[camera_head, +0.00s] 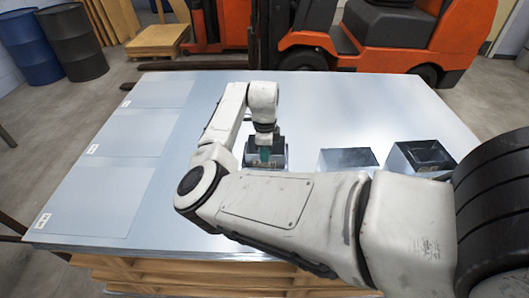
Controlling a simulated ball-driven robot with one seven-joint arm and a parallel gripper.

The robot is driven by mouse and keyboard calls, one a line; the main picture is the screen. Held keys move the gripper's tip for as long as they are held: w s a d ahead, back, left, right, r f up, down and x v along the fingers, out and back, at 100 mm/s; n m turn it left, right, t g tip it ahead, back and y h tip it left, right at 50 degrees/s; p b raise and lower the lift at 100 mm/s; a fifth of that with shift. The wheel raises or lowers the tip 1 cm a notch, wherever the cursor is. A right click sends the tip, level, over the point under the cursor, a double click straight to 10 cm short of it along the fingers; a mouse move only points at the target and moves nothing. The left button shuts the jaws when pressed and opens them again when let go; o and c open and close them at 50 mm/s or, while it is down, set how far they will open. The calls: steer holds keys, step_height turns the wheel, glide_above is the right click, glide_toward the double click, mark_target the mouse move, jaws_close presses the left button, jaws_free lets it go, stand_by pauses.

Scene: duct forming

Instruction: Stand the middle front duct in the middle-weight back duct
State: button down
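Three open-topped metal ducts show in a row on the sheet-metal table (340,105). The left duct (281,159) is beneath and around my gripper (265,156), whose green fingertips point down at it. The centre duct (340,164) and the right duct (402,165) stand to the right, upright, with their lower parts hidden by my arm. I cannot tell whether my gripper is open or shut, or whether it holds anything. No second row of ducts shows; my arm covers the table in front of these three. Their weights cannot be told by sight.
Three labelled rectangular areas (122,170) lie empty along the table's left side. The table's back half is bare. An orange forklift (390,45) stands behind it, with blue (28,50) and dark drums (72,45) and a wooden pallet (158,40) at back left.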

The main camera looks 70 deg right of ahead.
steer(key=c, duration=1.3)
jaws_free()
step_height(320, 180, up, 7)
steer(key=p, duration=0.5)
steer(key=shift+r+p, duration=0.1)
steer(key=shift+p, duration=0.25)
